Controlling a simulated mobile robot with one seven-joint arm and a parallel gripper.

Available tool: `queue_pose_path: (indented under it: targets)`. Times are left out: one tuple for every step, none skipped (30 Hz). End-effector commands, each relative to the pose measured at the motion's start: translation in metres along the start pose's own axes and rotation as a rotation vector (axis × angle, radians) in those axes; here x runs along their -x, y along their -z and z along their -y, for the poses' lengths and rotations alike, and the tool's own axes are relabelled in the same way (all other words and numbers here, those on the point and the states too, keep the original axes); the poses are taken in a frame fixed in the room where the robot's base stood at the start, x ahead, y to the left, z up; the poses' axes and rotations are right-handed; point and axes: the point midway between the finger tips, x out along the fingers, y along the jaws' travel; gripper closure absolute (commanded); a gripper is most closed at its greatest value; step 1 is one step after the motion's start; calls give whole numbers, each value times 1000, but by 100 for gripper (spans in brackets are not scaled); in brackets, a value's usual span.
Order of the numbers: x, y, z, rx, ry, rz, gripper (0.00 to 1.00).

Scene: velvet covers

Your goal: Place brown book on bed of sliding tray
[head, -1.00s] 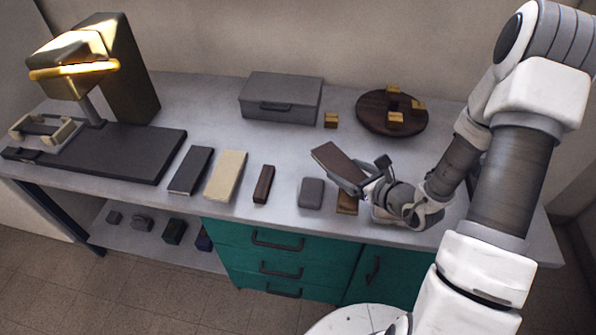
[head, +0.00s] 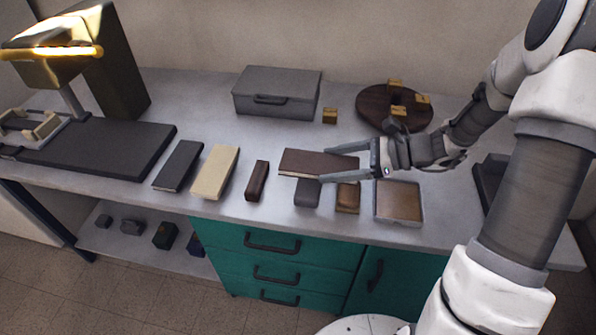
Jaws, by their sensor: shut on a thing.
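The brown book (head: 303,162) is held between the two fingers of my gripper (head: 326,164). My gripper is shut on its right part, and the book lies roughly flat above the counter, partly covering a small grey block (head: 307,193). At the far left stands a press with a gold-edged head (head: 48,48) and a long dark base (head: 105,153). A grey plate with a cream frame (head: 28,125) sits at the base's left end and looks like the sliding tray. It is partly cut off by the picture edge.
A black book (head: 178,165), a cream book (head: 214,172) and a narrow dark brown block (head: 257,181) lie between the press and my gripper. A grey case (head: 277,93) and a round wooden stand (head: 373,107) are behind. A tan-topped box (head: 399,202) is at right.

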Motion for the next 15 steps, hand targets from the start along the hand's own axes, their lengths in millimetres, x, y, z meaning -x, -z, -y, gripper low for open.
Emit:
queue_pose_path:
  targets:
    - [-3, 4, 6, 2, -4, 2, 78]
    - [-6, 7, 10, 2, -5, 2, 78]
    - [-9, 10, 18, 2, -5, 2, 78]
    - [-13, 14, 24, 1, -6, 3, 78]
    - [-16, 17, 31, 2, -6, 3, 78]
    - [-20, 22, 40, 3, -6, 3, 78]
    - [-23, 25, 46, 3, -5, 3, 78]
    - [-26, 28, 53, 2, -5, 3, 78]
    - [-30, 32, 61, 2, -6, 3, 78]
    - [-33, 35, 68, 3, -5, 3, 78]
    - [-35, 38, 74, 2, -4, 3, 78]
    - [-38, 41, 81, 3, -4, 2, 78]
    - [-40, 44, 86, 3, -4, 3, 78]
    - [-43, 45, 91, 3, -4, 2, 78]
    - [-44, 48, 96, 2, -4, 3, 78]
